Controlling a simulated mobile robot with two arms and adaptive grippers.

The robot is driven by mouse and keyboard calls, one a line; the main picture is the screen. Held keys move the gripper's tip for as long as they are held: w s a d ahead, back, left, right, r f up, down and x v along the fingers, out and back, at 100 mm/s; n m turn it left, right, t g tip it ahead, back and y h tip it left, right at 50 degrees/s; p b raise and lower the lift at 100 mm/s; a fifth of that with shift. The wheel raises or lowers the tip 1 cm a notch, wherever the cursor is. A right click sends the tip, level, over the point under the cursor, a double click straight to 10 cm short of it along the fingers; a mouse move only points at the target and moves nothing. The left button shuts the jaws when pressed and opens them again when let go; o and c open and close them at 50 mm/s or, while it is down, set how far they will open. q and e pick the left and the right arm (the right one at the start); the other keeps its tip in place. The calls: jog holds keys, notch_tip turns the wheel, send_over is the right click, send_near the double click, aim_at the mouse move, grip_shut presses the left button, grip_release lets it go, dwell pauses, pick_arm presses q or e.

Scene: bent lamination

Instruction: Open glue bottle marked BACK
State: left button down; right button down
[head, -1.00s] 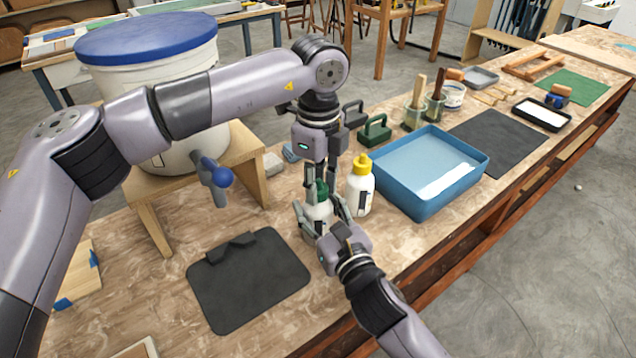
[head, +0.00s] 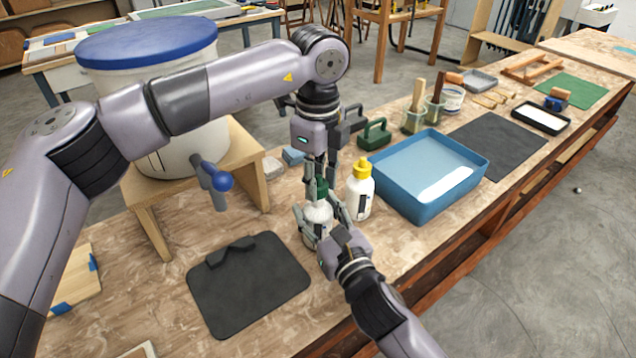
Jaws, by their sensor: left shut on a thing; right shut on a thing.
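A white glue bottle (head: 316,218) with a dark green cap (head: 318,189) stands upright on the workbench. My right gripper (head: 318,222) is shut on the bottle's body from the front right. My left gripper (head: 320,180) points down from above and is shut on the green cap. The cap sits at the bottle's top; whether it has come loose cannot be told. A second white bottle with a yellow cap (head: 360,190) stands just to the right, and a dark label shows on it. The writing on either bottle cannot be read.
A blue tray (head: 394,196) with pale liquid stands right of the bottles. A black mat (head: 245,290) lies at the front left. A white bucket with a blue lid (head: 148,40) stands on a wooden stand.

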aim_at(318, 176)
pick_arm(q)
jog(key=shift+r, duration=0.15)
pick_arm(e)
jog(key=shift+f, duration=0.1)
pick_arm(q)
jog(key=shift+r, duration=2.05)
pick_arm(e)
jog(key=c, duration=0.7)
grip_release()
